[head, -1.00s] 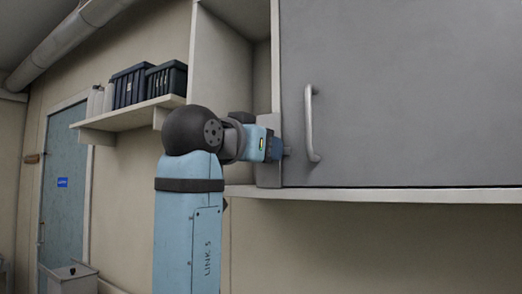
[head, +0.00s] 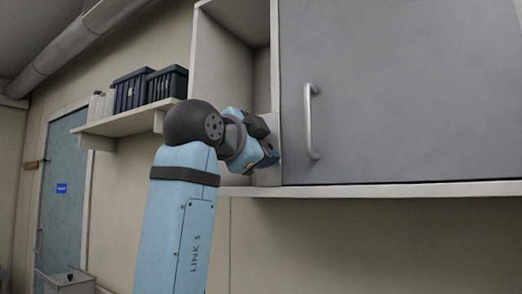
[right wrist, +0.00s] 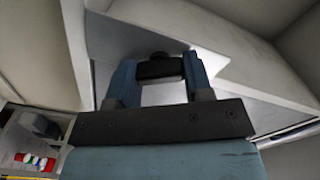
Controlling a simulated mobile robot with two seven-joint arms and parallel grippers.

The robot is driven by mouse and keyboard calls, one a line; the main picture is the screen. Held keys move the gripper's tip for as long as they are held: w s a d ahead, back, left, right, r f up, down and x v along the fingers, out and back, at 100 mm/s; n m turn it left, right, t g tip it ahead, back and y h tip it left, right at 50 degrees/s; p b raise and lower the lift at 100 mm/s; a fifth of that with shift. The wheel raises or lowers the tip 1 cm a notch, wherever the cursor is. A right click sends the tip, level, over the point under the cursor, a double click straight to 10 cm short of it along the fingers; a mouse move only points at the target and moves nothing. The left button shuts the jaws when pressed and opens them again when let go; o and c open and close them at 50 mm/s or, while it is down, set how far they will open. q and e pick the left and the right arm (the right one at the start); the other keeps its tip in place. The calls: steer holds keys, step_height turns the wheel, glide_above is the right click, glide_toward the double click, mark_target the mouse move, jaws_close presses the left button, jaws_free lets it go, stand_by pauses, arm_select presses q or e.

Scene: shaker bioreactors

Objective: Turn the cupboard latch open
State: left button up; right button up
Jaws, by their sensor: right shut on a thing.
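The cupboard has a large grey door (head: 400,90) with a vertical bar handle (head: 309,120), and the door looks closed. My right gripper (head: 270,156) is at the door's lower left edge, tilted, in front of a pale plate (head: 268,178). In the right wrist view, its two blue fingers (right wrist: 158,75) are shut on a small dark piece, the latch (right wrist: 158,68). In the head view the latch is hidden behind the gripper. My left gripper is in neither view.
An open compartment (head: 222,60) lies left of the door. The cupboard's bottom ledge (head: 400,190) runs below the grey door.

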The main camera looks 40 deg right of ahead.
steer(key=m, duration=0.6)
steer(key=shift+b, duration=0.4)
stand_by(0.3)
steer(key=o, duration=0.9)
steer(key=b+v, duration=0.1)
steer(key=v, duration=1.3)
